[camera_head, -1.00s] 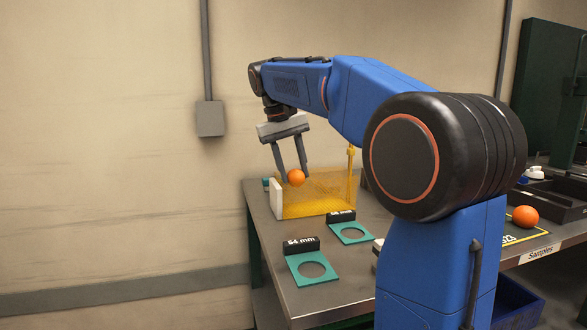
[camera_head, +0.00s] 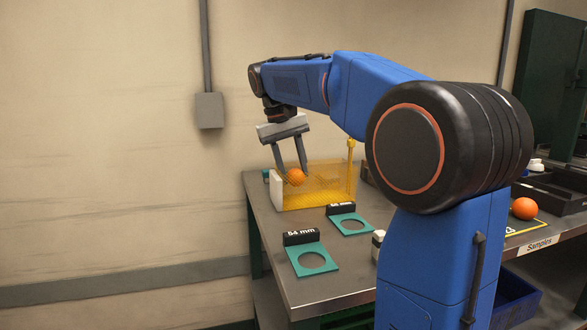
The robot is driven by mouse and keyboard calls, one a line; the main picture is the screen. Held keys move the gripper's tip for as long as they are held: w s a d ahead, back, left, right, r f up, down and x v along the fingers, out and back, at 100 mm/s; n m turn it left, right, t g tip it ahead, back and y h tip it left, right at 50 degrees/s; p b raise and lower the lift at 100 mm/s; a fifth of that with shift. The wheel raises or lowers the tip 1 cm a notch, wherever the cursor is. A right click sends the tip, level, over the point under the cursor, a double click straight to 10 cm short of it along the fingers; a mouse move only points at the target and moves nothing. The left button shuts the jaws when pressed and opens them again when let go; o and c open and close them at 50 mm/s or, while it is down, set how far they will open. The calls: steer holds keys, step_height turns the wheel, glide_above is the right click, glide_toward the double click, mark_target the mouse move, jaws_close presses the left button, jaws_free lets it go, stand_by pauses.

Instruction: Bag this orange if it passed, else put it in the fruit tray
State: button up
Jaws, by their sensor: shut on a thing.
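My gripper (camera_head: 291,170) is shut on an orange (camera_head: 296,177), held between its two fingers. The orange shows in front of or over the yellow mesh bag (camera_head: 325,198), which stands open at the back left of the table; I cannot tell whether the orange is inside its opening. Two teal ring gauges lie in front of the bag: one labelled 54 mm (camera_head: 296,259) and another (camera_head: 336,218) whose label is too small to read surely. A second orange (camera_head: 524,208) sits at the right by the Samples label. No fruit tray is clearly identifiable.
A white block (camera_head: 276,189) stands at the bag's left end. A small white-capped container (camera_head: 378,240) stands beside my arm. A dark tray (camera_head: 552,190) is at the right. My arm hides the table's middle. Bare metal table (camera_head: 300,290) shows at the front left.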

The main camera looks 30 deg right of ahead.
steer(key=shift+f, duration=0.7)
steer(key=o, duration=1.2)
steer(key=shift+c, duration=0.2)
steer(key=shift+r, duration=0.1)
steer(key=shift+r, duration=3.9)
